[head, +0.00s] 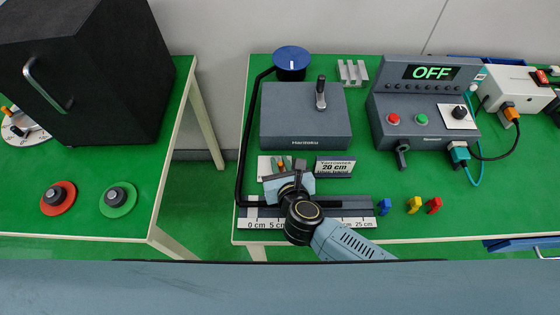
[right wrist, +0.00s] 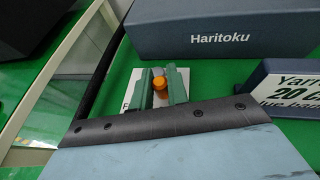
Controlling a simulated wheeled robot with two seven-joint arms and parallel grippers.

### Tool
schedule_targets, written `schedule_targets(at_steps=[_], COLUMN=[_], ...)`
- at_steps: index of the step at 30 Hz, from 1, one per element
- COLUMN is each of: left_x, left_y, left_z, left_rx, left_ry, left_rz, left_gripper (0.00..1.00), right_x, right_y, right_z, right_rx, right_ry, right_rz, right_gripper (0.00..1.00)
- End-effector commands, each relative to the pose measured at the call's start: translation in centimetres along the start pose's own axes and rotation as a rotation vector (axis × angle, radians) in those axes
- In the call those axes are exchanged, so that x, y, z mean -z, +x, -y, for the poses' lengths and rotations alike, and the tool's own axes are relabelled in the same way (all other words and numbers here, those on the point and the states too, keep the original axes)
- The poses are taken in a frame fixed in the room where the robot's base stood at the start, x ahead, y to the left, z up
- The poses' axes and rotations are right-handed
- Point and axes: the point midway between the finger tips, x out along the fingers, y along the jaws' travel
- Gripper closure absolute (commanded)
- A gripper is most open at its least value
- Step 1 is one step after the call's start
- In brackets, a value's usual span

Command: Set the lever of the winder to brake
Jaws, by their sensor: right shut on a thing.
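A small white plate (head: 264,168) lies in front of the grey box marked Haritoku (head: 305,117); in the right wrist view the plate (right wrist: 131,91) shows a letter F, the rest of its text hidden. A short orange handle (right wrist: 160,86) stands at the plate. My right gripper (head: 284,166) reaches it from the front. Its green fingers, also in the right wrist view (right wrist: 162,88), are shut on the handle from both sides. I cannot read which setting the handle is at. A black-knobbed lever (head: 321,95) stands upright on the Haritoku box, apart from my gripper.
A sign reading 20 cm (head: 335,167) stands close right of my gripper. A ruler strip (head: 350,212) lies under my wrist. A blue-topped spool (head: 291,58) and black tube (head: 246,145) border the left. A control box showing OFF (head: 420,115) stands right, behind small colored pieces (head: 415,204).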

Motion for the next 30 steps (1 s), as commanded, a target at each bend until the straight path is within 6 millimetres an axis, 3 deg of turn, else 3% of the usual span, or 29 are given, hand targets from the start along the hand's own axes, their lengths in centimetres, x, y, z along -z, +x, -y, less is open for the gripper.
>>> schedule_targets(at_steps=[6,17,18,23,30], left_x=[0.2,0.2,0.2,0.2,0.3], left_y=[-1.8,-1.8,-1.8,-1.8,-1.8], left_z=[0.0,0.0,0.0,0.0,0.0], left_rx=[0.0,0.0,0.0,0.0,0.0], left_ry=[0.0,0.001,0.001,0.001,0.001], left_rz=[0.0,-0.001,-0.001,-0.001,-0.002], left_gripper=[1.0,1.0,1.0,1.0,1.0], right_x=[-0.2,0.0,0.0,0.0,0.0], right_y=[-0.1,0.0,0.0,0.0,0.0], right_z=[0.3,0.4,0.4,0.4,0.4], right_rx=[-0.074,-0.09,-0.09,-0.09,-0.09], right_ry=[-0.031,-0.037,-0.037,-0.037,-0.037], right_rz=[-0.002,0.0,0.0,0.0,0.0], right_gripper=[1.0,1.0,0.83,0.62,0.62])
